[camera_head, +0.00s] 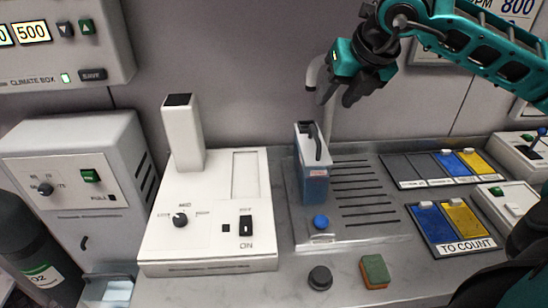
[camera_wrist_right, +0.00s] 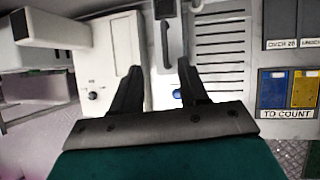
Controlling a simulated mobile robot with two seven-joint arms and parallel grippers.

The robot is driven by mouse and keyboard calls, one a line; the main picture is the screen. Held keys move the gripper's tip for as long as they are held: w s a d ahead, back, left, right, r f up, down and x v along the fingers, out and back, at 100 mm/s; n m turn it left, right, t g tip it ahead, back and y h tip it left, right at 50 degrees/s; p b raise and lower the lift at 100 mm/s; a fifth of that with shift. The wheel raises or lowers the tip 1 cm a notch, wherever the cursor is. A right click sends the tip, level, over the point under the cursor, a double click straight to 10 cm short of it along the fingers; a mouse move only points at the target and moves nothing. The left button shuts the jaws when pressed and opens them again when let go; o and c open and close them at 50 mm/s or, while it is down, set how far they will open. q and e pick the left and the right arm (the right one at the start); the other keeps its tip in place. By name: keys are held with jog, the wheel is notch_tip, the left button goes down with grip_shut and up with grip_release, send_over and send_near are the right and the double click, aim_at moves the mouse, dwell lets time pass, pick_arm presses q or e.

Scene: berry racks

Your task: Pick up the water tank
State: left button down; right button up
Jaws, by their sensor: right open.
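The water tank (camera_head: 313,180) is a tall, narrow blue-grey container with a dark handle on top. It stands upright on the left part of a grey slotted tray (camera_head: 345,233). My right gripper (camera_head: 338,97) is open and empty, above and behind the tank, apart from it. In the right wrist view the tank (camera_wrist_right: 170,28) shows beyond the spread fingers (camera_wrist_right: 160,75), near the top edge. My left gripper is not in view.
A white device (camera_head: 205,238) with a knob and a column stands left of the tray. A blue button (camera_head: 320,221) sits in front of the tank. A black knob (camera_head: 320,277) and a green-brown sponge (camera_head: 375,271) lie at the front.

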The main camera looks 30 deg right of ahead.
aim_at(313, 127)
jog(key=x, duration=0.4)
jog(key=p+x, duration=0.1)
jog(key=x, duration=0.3)
jog(key=d+x, duration=0.1)
jog(key=x, duration=0.3)
jog(key=shift+w+f, duration=0.1)
jog(key=shift+w, duration=0.15)
jog(key=shift+c, duration=0.2)
grip_shut()
dwell(0.8)
jog(key=shift+w+d, duration=0.1)
